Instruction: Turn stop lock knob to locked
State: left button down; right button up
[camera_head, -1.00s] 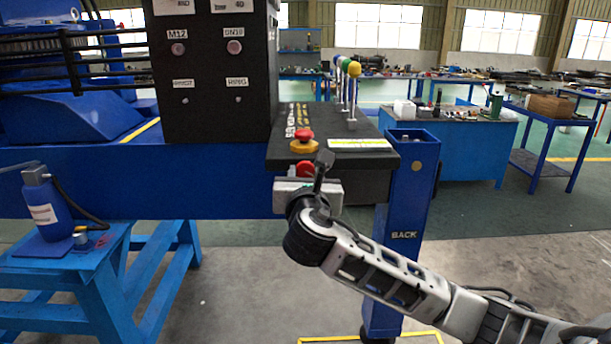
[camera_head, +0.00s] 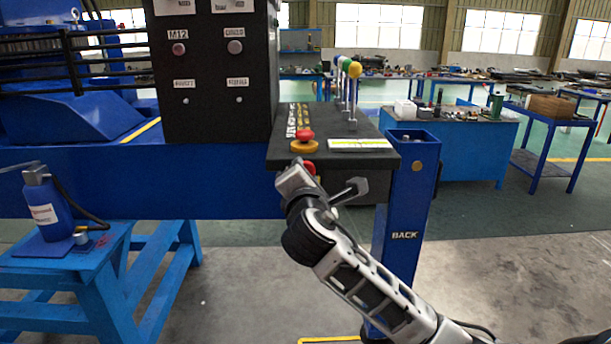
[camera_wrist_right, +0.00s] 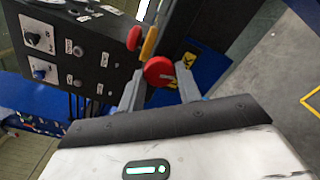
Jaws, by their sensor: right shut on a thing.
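The stop lock knob, a round red knob (camera_head: 309,168), sits on the front face of the black control box, below its top edge. It is partly hidden by my right gripper (camera_head: 294,176) in the head view. In the right wrist view the red knob (camera_wrist_right: 159,70) lies between the two grey fingers of my right gripper (camera_wrist_right: 161,84), which is shut on it. The gripper body is tilted in the head view. The knob's marking is too small to read. My left gripper is not in view.
A red emergency button on a yellow base (camera_head: 304,140) stands on the control box top (camera_head: 285,155), just above the knob. Levers with coloured balls (camera_head: 354,70) rise behind it. A blue post (camera_head: 408,190) stands to the right. Floor in front is clear.

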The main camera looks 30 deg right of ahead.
jog(key=shift+f+m, duration=0.1)
jog(key=shift+m, duration=1.1)
jog(key=o, duration=1)
jog(key=shift+s, duration=0.1)
jog(key=b+v, duration=0.2)
jog(key=v, duration=1.4)
